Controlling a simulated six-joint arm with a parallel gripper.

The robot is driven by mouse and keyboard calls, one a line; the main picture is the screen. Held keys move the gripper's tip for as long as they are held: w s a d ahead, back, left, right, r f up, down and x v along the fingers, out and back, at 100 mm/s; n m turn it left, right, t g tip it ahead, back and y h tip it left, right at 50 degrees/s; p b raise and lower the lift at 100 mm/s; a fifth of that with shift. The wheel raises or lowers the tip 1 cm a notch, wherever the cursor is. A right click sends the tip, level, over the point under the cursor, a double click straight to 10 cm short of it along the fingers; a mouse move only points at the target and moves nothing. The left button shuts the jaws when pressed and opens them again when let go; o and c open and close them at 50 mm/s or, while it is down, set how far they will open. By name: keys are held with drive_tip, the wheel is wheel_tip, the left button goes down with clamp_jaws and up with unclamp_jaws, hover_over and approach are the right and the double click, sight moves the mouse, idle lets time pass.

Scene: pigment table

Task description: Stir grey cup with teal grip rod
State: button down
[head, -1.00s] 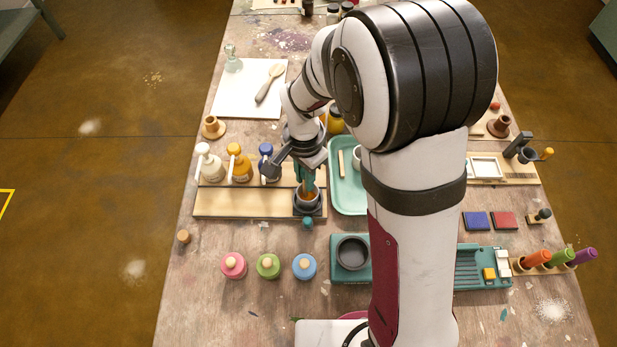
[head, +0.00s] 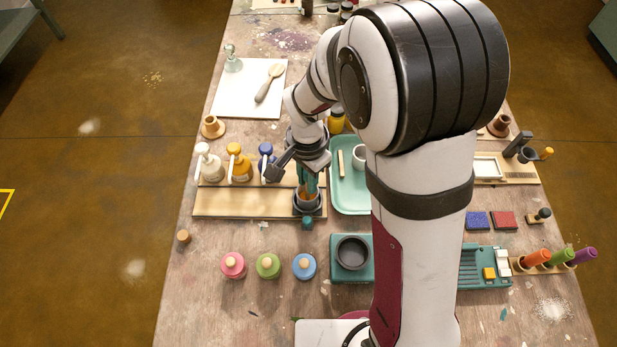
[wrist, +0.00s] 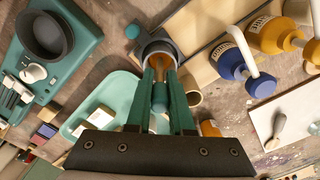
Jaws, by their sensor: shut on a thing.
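The grey cup (head: 300,208) stands at the right end of the wooden dispenser board, with orange showing inside its rim. In the wrist view the cup (wrist: 148,47) is at top centre. My gripper (head: 308,184) points down just above the cup. Its teal fingers (wrist: 161,84) are shut on the teal grip rod (wrist: 159,98), whose grip shows between them. The rod's lower end reaches into the cup's mouth. The tip is hidden, so I cannot tell whether it touches the bottom.
A mint tray (head: 350,202) lies close on the right. A teal scale (head: 340,291) holds a dark bowl (head: 352,254) in front. Pink, green and blue jars (head: 268,266) stand front left.

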drive_tip(key=shift+r, duration=2.65)
wheel_tip(320, 180, up, 5)
